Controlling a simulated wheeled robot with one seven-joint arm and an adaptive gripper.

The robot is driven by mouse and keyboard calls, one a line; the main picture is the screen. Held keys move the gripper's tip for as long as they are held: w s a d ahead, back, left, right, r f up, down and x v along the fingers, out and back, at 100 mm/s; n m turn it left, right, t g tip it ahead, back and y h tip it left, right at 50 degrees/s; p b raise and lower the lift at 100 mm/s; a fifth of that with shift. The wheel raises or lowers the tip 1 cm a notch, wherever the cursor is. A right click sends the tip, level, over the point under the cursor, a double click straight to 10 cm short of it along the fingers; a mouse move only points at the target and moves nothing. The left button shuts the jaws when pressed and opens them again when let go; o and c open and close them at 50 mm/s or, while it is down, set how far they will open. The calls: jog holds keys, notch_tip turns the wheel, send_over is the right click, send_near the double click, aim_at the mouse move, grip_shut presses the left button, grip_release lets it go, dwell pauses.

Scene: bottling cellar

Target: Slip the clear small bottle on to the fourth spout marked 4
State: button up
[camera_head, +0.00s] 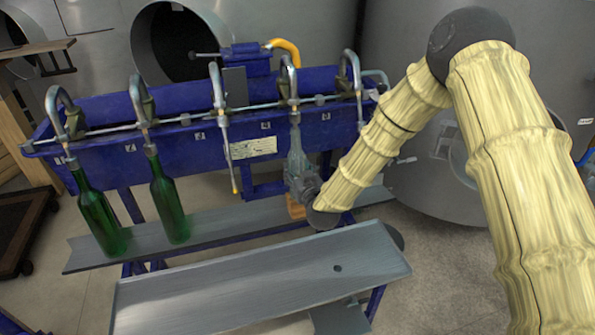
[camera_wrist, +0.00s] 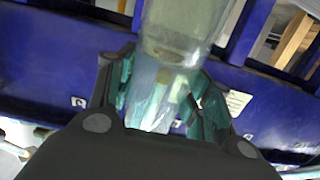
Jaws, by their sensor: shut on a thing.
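The clear small bottle (camera_head: 296,146) stands about upright below the fourth spout (camera_head: 289,82) from the left, by the small plate that seems to read 4 (camera_head: 265,126). Its neck lies in line with the spout's lower end. I cannot tell whether the neck is around the spout or only in front of it. My gripper (camera_head: 301,182) is shut on the bottle's lower part, above the grey shelf. In the wrist view the clear bottle (camera_wrist: 178,40) sits between the teal fingers of my gripper (camera_wrist: 165,95). The spout does not show clearly there.
Green bottles hang at the first (camera_head: 98,215) and second (camera_head: 168,200) spouts. The third spout (camera_head: 222,115) and fifth spout (camera_head: 352,80) are bare. A grey shelf (camera_head: 240,224) runs below the blue trough (camera_head: 185,150). A wider grey plate (camera_head: 250,275) lies in front, clear.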

jog(key=shift+f, duration=0.25)
jog(key=o, duration=1.3)
jog(key=shift+s, duration=0.1)
jog(key=v, duration=1.2)
jog(key=s+d+f+m+g+h+p, duration=0.1)
jog(key=s+d+f+g, duration=0.3)
jog(key=s+f, duration=0.45)
jog(key=s+d+f+m+g+h+p, duration=0.1)
jog(key=s+d+f+g, duration=0.3)
jog(key=s+f, duration=0.5)
jog(key=s+d+f+g+h, duration=0.1)
jog(key=s+d+f+g, duration=0.1)
jog(key=s, duration=0.6)
jog(key=s+d+f+m+g+h+p, duration=0.1)
jog(key=s+d+f+g, duration=0.2)
jog(key=s+d, duration=0.3)
jog(key=s+d+f+m+g+h+p, duration=0.1)
jog(key=s+d+f, duration=0.3)
jog(key=s, duration=0.8)
jog(key=shift+g, duration=0.8)
